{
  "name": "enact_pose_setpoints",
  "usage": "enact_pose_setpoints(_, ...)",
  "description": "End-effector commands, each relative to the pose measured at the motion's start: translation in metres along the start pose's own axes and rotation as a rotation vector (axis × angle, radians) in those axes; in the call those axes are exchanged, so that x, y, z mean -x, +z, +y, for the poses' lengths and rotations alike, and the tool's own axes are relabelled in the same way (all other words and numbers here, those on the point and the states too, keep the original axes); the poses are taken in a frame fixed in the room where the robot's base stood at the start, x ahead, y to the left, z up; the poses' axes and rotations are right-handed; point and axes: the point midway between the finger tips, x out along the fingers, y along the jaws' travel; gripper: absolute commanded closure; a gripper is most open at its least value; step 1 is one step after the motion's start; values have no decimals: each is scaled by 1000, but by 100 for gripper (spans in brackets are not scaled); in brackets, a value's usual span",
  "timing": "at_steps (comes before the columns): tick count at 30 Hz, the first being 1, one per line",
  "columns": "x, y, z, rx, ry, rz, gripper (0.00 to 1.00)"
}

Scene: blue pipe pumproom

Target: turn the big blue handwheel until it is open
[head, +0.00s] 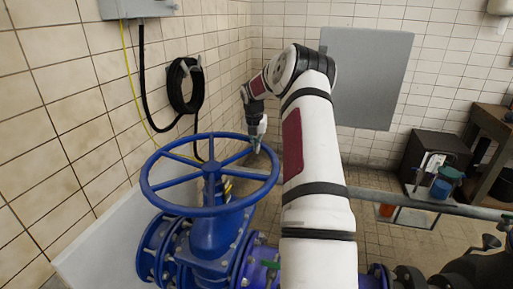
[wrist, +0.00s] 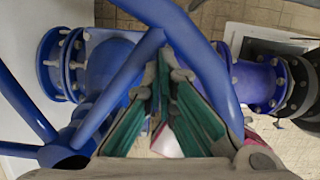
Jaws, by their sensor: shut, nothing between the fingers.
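The big blue handwheel (head: 209,211) lies nearly level on top of a blue valve in the head view, with several spokes running to a central hub. In the wrist view its rim (wrist: 207,70) curves across the top and right, and a spoke (wrist: 118,90) runs down to the hub (wrist: 66,157) at lower left. My gripper (head: 257,148) is at the far right part of the rim. In the wrist view its green-padded fingers (wrist: 166,72) are shut and empty, in the corner between spoke and rim. I cannot tell whether they touch the wheel.
The blue valve body (head: 210,245) and flanged pipe stand below the wheel. A tiled wall with a coiled black hose (head: 184,87) is at the left. A grey panel (head: 366,77) hangs on the back wall. A dark box (head: 436,155) and a bench stand at the right.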

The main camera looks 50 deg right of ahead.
Motion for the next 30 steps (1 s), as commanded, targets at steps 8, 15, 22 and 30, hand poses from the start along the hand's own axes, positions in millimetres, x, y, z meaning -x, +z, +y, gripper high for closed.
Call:
enact_pose_setpoints(8,-5,-1,-1,-1,-4,6,100)
enact_pose_setpoints(15,-4,-1,-2,-1,-4,6,100)
enact_pose_setpoints(22,18,1,-1,-1,-2,-1,100)
enact_pose_setpoints(30,75,1,0,-1,0,-3,100)
